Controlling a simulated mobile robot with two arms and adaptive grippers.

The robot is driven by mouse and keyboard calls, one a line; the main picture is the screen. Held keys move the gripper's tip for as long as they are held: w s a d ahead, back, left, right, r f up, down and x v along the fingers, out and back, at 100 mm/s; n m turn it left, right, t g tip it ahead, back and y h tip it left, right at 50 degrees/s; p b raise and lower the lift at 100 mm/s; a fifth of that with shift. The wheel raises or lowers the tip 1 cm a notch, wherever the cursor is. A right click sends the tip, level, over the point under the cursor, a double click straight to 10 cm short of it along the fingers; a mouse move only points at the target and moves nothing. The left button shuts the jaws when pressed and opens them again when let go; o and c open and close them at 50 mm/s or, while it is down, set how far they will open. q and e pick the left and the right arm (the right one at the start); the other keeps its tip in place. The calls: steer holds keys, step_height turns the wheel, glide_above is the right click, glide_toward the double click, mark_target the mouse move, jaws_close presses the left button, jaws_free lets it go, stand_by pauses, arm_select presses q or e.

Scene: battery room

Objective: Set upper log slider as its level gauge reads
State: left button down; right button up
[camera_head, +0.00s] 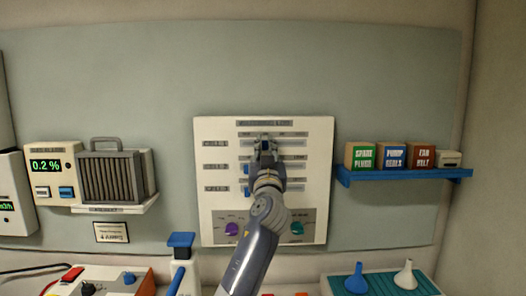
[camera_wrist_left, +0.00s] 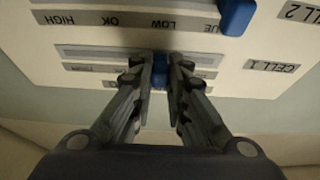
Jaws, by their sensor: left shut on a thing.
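A white log panel (camera_head: 208,128) on the wall carries three slider rows; its rows also show upside down in the left wrist view (camera_wrist_left: 110,85). My left gripper (camera_head: 265,143) is at the upper row, marked CELL 1 in the wrist view. There its fingers (camera_wrist_left: 161,65) are shut on the blue upper slider knob (camera_wrist_left: 160,75), mostly hidden between them. The middle slider knob (camera_wrist_left: 237,15) is blue and sits by the DUE end of the CELL 2 row. The lower slider knob (camera_head: 246,190) is at its row's left. No level gauge is readable. My right gripper is not in view.
Purple (camera_head: 232,229) and green (camera_head: 297,228) knobs sit low on the panel. A blue shelf (camera_head: 405,176) with small boxes is at right. A display unit (camera_head: 65,150) reading 0.2 % is at left. A teal tray (camera_head: 428,286) holds funnels below.

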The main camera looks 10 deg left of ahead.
arm_select(q)
steer(key=c, duration=1.6)
jaws_free()
steer(key=shift+o, duration=0.2)
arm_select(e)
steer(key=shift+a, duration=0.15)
arm_select(q)
steer(key=shift+f, duration=0.1)
steer(key=v, duration=1.2)
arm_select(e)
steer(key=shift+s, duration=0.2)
